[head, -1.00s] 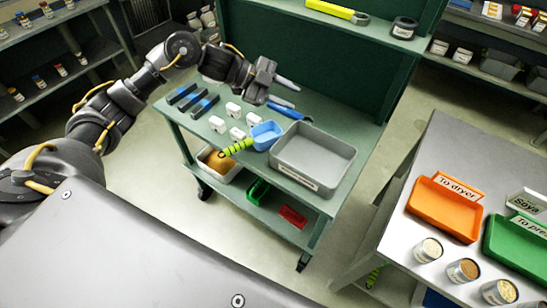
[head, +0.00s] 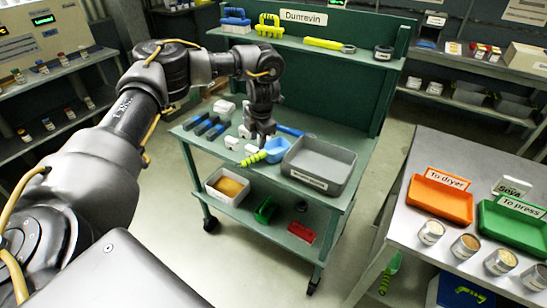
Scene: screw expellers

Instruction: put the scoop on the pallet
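A scoop (head: 279,149) with a blue pan and a ridged yellow-green handle lies on the top of the green cart, left of a grey bin. My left gripper (head: 261,141) points down just above and behind the scoop, near where handle and pan meet. I cannot tell whether it touches the scoop or how far its fingers are apart. My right gripper is not in view. I cannot clearly make out a pallet; a blue object (head: 452,291) with a yellow-green shape on it stands low at the bottom right, partly cut off.
The grey bin (head: 318,166) fills the cart's right side. White blocks and blue-black bars (head: 207,125) lie to the left. The right table holds an orange tray (head: 440,200), a green tray (head: 512,226) and several cans. A green scoop-like object (head: 391,272) shows below that table.

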